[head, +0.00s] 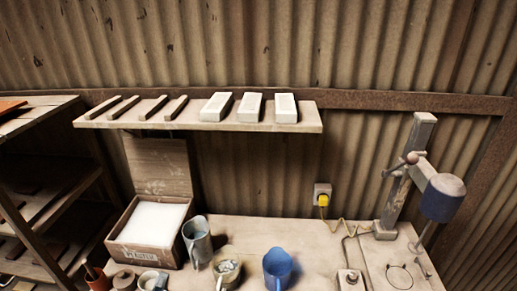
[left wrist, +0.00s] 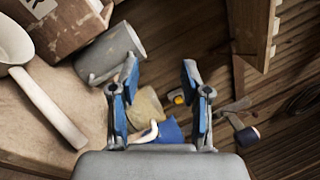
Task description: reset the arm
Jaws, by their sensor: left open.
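My left gripper (left wrist: 160,78) shows in the left wrist view, its two blue-padded fingers spread apart with nothing held between them. I cannot make out either gripper in the head view. Beyond the fingers in the left wrist view are a grey metal mug (left wrist: 112,55), a beige cup (left wrist: 146,106) and a blue cup (left wrist: 168,132). In the head view the grey mug (head: 197,241) and blue cup (head: 277,268) stand on the workbench (head: 320,240). My right gripper is not in view.
An open box with white contents (head: 150,222) stands at the bench's left. A press-like stand (head: 405,180) with a dark blue head (head: 443,197) is at the right. A wall shelf (head: 200,123) holds dark sticks and white blocks above. Bare bench lies behind the cups.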

